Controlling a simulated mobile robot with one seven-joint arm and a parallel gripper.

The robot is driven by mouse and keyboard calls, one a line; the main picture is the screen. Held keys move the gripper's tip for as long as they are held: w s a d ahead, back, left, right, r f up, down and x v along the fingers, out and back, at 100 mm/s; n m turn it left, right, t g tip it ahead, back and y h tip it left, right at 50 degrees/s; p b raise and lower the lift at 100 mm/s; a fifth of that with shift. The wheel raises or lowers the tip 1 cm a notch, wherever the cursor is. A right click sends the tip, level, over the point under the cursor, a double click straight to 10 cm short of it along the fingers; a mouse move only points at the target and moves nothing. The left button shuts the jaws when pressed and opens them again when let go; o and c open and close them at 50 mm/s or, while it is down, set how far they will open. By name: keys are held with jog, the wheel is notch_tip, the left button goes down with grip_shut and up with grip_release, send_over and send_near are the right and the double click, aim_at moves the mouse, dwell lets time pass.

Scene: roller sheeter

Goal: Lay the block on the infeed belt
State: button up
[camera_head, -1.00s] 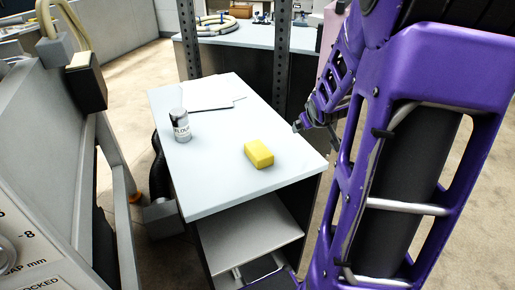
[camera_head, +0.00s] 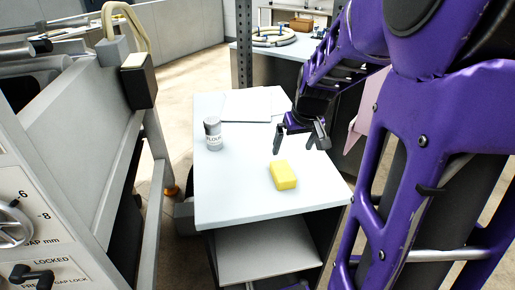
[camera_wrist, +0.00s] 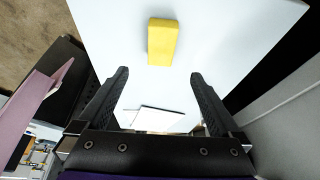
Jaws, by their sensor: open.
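The yellow block (camera_head: 283,175) lies on the white top of a small table (camera_head: 235,200), near its right front part. My gripper (camera_head: 301,148) is open and empty, above the table and just behind the block in the head view. In the wrist view the block (camera_wrist: 162,42) lies beyond the fingertips, roughly centred between the open fingers (camera_wrist: 157,75). The block is apart from the fingers. A large grey machine (camera_head: 80,150) with a gap dial stands at the left; its infeed belt cannot be made out.
A flour can (camera_head: 213,134) stands on the table's left side. White sheets (camera_head: 250,104) lie at the table's back. The table's front is clear. A further bench (camera_head: 275,40) with a coiled hose stands behind.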

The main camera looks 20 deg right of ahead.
send_near(281, 176)
jog(key=shift+w+d+f, duration=0.15)
jog(key=shift+w+f, duration=0.15)
jog(key=shift+f, duration=0.15)
jog(key=shift+b+x, duration=0.75)
jog(key=shift+x, duration=1.9)
jog(key=shift+f, duration=0.2)
jog(key=shift+c, duration=0.2)
grip_shut()
